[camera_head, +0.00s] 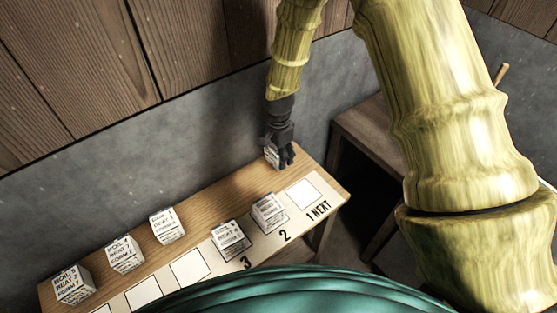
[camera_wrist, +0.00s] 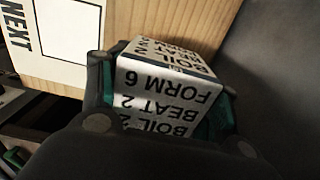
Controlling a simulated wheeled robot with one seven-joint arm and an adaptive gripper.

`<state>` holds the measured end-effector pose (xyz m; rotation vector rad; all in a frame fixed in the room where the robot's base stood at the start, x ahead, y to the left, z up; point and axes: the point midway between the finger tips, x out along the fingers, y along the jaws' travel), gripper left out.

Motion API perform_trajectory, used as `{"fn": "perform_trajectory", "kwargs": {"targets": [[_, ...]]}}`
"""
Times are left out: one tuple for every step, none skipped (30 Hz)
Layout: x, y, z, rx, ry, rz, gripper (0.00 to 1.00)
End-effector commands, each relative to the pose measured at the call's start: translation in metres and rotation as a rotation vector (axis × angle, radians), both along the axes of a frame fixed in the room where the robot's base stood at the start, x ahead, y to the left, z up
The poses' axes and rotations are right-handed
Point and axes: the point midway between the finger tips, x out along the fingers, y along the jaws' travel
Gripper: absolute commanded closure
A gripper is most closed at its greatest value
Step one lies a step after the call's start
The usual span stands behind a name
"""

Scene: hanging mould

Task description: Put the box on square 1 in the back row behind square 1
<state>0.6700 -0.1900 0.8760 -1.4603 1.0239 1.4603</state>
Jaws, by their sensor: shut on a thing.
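My gripper (camera_head: 279,152) is shut on a white box (camera_head: 271,156) at the back right of the wooden board, behind square 1 (camera_head: 304,193). In the wrist view the box (camera_wrist: 165,88) sits between both fingers of my gripper (camera_wrist: 162,100) and reads "BOIL 2, BEAT 2, FORM 6". Square 1, marked "1 NEXT", is empty. I cannot tell whether the box touches the board. The lower part of the box is hidden by my fingers.
On the board (camera_head: 215,200), one box (camera_head: 269,213) stands on square 2 and another box (camera_head: 230,239) on square 3. Three boxes, including this one (camera_head: 167,226), stand in the back row at the left. An empty square (camera_head: 190,267) lies left of square 3. A grey wall (camera_head: 150,145) rises behind.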

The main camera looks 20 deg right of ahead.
Motion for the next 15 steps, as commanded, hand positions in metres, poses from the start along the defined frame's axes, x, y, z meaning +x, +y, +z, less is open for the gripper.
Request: {"fn": "perform_trajectory", "kwargs": {"targets": [[0.000, 0.000, -0.002, 0.000, 0.000, 0.000, 0.66], [0.000, 0.000, -0.003, 0.000, 0.000, 0.000, 0.66], [0.000, 0.000, -0.006, 0.000, 0.001, 0.001, 0.66], [-0.001, 0.000, -0.009, -0.001, 0.002, 0.002, 0.66], [-0.001, 0.000, -0.013, 0.000, 0.003, 0.002, 0.66], [-0.001, 0.000, -0.017, 0.000, 0.003, 0.002, 0.66], [-0.001, 0.000, -0.020, 0.000, 0.002, 0.002, 0.66], [0.000, 0.000, -0.024, 0.000, 0.001, 0.001, 0.66], [0.000, 0.000, -0.028, 0.000, 0.001, 0.001, 0.66], [0.000, 0.000, -0.030, 0.000, 0.001, 0.002, 0.66], [0.000, 0.000, -0.033, 0.000, 0.001, 0.002, 0.66], [-0.001, 0.000, -0.036, -0.001, 0.002, 0.003, 0.66], [-0.001, 0.000, -0.038, -0.001, 0.002, 0.002, 0.66], [-0.001, 0.000, -0.039, 0.000, 0.001, 0.002, 0.66], [0.000, 0.000, -0.040, 0.000, 0.000, 0.002, 0.66]]}}
